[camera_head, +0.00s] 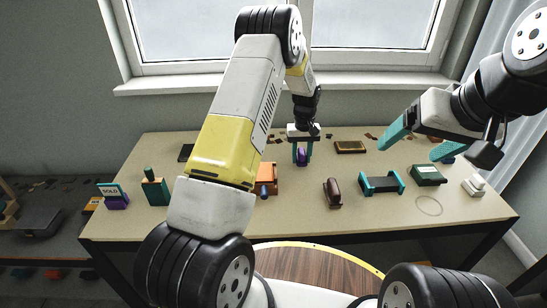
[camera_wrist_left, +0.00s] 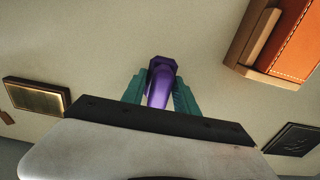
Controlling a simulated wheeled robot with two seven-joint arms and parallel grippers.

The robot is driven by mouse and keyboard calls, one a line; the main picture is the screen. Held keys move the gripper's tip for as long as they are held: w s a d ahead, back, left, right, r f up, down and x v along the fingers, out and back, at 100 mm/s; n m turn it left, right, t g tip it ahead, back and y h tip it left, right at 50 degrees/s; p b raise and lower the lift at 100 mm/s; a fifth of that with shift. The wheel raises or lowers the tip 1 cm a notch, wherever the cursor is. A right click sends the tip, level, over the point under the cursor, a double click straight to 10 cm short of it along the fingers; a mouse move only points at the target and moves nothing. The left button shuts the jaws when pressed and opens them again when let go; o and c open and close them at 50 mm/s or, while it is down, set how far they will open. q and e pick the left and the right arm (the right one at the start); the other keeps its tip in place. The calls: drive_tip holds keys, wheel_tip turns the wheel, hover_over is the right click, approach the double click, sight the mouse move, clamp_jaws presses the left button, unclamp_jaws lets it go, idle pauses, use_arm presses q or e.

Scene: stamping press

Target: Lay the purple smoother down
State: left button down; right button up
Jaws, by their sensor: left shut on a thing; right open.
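The purple smoother (camera_head: 302,157) is at the far middle of the table, between the teal fingers of my left gripper (camera_head: 302,153). In the left wrist view, the purple smoother (camera_wrist_left: 161,80) shows between the two teal fingers (camera_wrist_left: 160,92), which are shut on it. Its far end sticks out past the fingertips. I cannot tell whether it touches the table. My right gripper (camera_head: 418,140) is open and empty above the right part of the table, with its teal fingers spread wide.
On the beige table (camera_head: 300,222) are an orange-brown block (camera_head: 267,178), a dark brown rocker (camera_head: 333,192), a teal-ended stand (camera_head: 381,183), a green box (camera_head: 427,175) and a brass plate (camera_head: 350,147). A SOLD sign (camera_head: 111,191) stands at left. The front middle is clear.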

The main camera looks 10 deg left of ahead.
use_arm(q)
drive_tip(key=shift+f, duration=0.9)
drive_tip(key=c, duration=0.9)
unclamp_jaws()
drive_tip(key=shift+o, duration=0.2)
drive_tip(key=shift+r, duration=0.1)
wheel_tip(320, 180, up, 8)
drive_tip(key=shift+f, duration=0.2)
